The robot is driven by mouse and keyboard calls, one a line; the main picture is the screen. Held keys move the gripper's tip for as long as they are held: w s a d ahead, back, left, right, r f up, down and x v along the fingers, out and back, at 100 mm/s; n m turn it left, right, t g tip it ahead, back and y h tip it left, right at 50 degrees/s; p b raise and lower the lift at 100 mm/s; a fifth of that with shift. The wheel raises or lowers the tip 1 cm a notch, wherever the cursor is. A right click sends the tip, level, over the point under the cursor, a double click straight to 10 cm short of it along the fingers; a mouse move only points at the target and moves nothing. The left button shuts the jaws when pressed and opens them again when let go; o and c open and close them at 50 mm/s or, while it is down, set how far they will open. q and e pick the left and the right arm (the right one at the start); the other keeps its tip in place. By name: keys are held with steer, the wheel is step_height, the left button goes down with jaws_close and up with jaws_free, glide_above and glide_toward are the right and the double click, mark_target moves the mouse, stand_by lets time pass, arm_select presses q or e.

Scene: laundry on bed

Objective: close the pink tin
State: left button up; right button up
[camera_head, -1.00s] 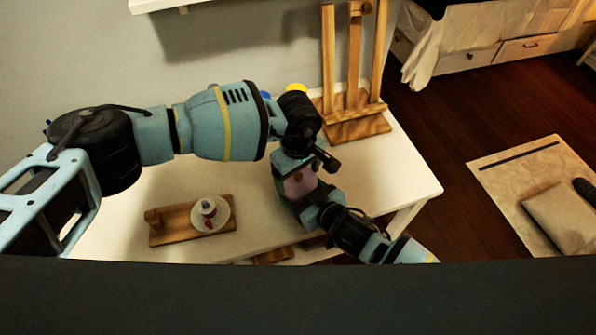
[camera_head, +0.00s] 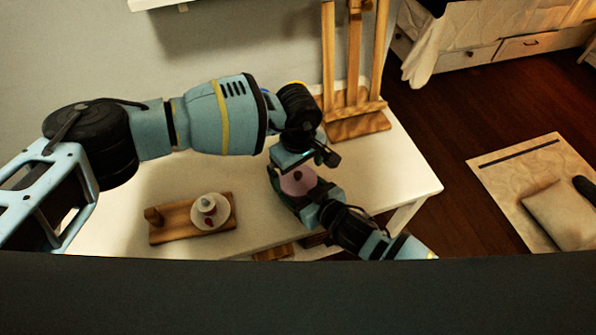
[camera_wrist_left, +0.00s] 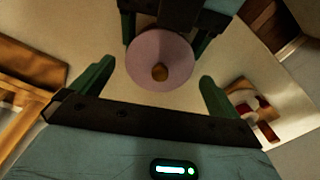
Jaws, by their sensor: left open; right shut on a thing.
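The pink tin (camera_head: 298,180) shows as a round pink top with a brown knob, near the table's front right part. It also shows in the left wrist view (camera_wrist_left: 160,47). My right gripper (camera_head: 302,194) reaches in from the front right and is shut on the tin, with a finger on either side. My left gripper (camera_wrist_left: 158,88) is open and empty, its green fingertips spread apart over the near side of the tin. In the head view the left wrist partly covers that area. I cannot tell how the lid sits on the tin's rim.
A wooden board (camera_head: 165,228) with a white dish (camera_head: 222,222) and small items lies left on the white table (camera_head: 395,175). A wooden easel (camera_head: 350,128) stands at the back right. The table's right end is clear.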

arm_select(q)
step_height(320, 180, up, 10)
steer(key=shift+r, duration=0.15)
stand_by(0.3)
arm_select(e)
steer(key=o, duration=1.5)
steer(key=shift+c, duration=0.2)
arm_select(q)
steer(key=shift+w+r+p, duration=0.1)
steer(key=shift+r+p, duration=0.2)
steer(key=shift+r, duration=0.6)
arm_select(e)
steer(key=shift+v, duration=3.95)
